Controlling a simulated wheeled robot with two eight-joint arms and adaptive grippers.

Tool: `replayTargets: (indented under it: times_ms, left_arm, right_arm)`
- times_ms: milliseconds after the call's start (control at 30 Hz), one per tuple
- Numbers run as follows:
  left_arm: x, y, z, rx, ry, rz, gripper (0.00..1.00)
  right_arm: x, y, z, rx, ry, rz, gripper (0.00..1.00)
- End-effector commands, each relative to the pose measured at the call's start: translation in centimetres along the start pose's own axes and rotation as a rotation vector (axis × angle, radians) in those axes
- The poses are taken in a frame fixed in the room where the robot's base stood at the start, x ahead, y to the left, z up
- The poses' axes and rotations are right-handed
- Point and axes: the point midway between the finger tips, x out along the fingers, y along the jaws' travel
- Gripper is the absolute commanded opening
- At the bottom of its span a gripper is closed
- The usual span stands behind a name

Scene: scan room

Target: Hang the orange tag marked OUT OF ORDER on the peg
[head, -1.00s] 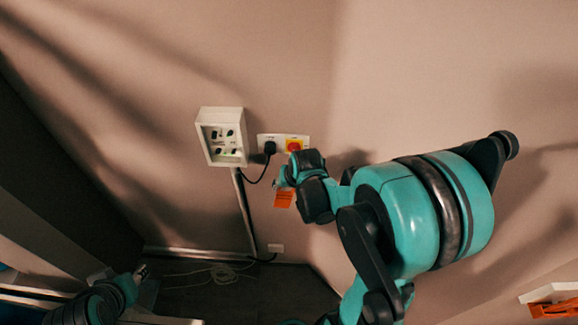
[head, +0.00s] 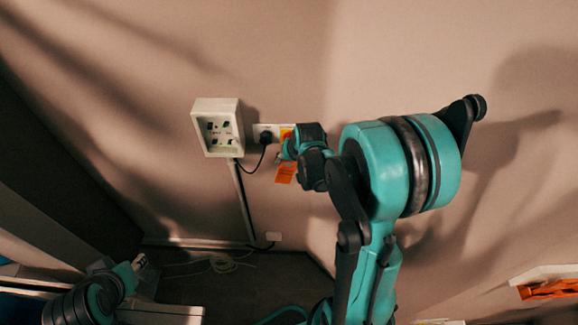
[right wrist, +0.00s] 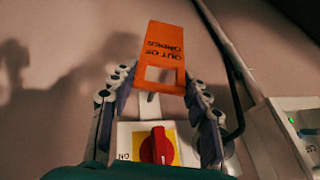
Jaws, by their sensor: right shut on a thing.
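The orange tag (right wrist: 165,45) is at my right gripper (right wrist: 157,78) in the right wrist view. Its dark OUT OF ORDER lettering is upside down there, with a rectangular opening at its lower end. The right gripper is shut on the tag. In the head view the tag (head: 285,174) hangs tilted below the right gripper (head: 284,153). A pale peg-like piece (right wrist: 149,105) shows just below the tag in the wrist view; whether they touch, I cannot tell. My left gripper (head: 139,262) is low at the left, and its jaws are too small to read.
A red rotary switch (right wrist: 157,146) on a yellow plate lies between the fingers in the wrist view. A black plug (head: 266,138) with a cable is beside it. A white box (head: 218,128) is on the wall to the left. An orange item (head: 548,289) is at the lower right.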

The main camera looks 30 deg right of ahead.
Motion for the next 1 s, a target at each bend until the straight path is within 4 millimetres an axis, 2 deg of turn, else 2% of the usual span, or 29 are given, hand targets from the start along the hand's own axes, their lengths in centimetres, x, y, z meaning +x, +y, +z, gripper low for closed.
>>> replayTargets:
  times_ms: [600,1000]
  left_arm:
    - [0.1,0.0,0.1,0.000,0.000,0.000,0.37]
    - [1.0,0.0,0.7,0.000,0.000,0.000,0.37]
  right_arm:
    - [1.9,0.1,-3.4,0.001,0.000,0.000,0.24]
    - [2.9,0.2,-4.1,0.000,0.000,0.000,0.24]
